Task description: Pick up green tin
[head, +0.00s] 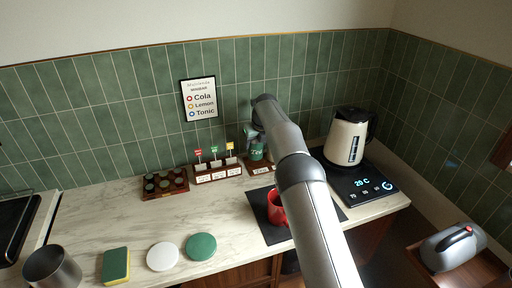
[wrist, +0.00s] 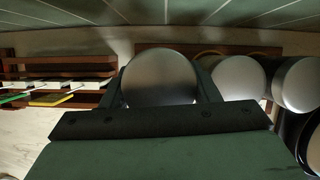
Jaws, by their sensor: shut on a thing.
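The green tin (head: 257,153) stands at the back of the counter, by the tiled wall, in the head view. Its label seems to begin with "Te". My gripper (head: 256,138) is over it, partly hidden by my arm. In the wrist view a round grey lid (wrist: 160,76) sits between the two dark fingers of my gripper (wrist: 161,88), which are shut on the tin's sides. I cannot tell whether the tin is clear of its wooden holder (head: 259,168).
Two more grey-lidded tins, one (wrist: 237,76) beside the other (wrist: 297,84), stand close on the right in the wrist view. A sachet rack (head: 217,172), a kettle (head: 347,137) and a red mug (head: 276,207) on a black mat (head: 260,222) are nearby.

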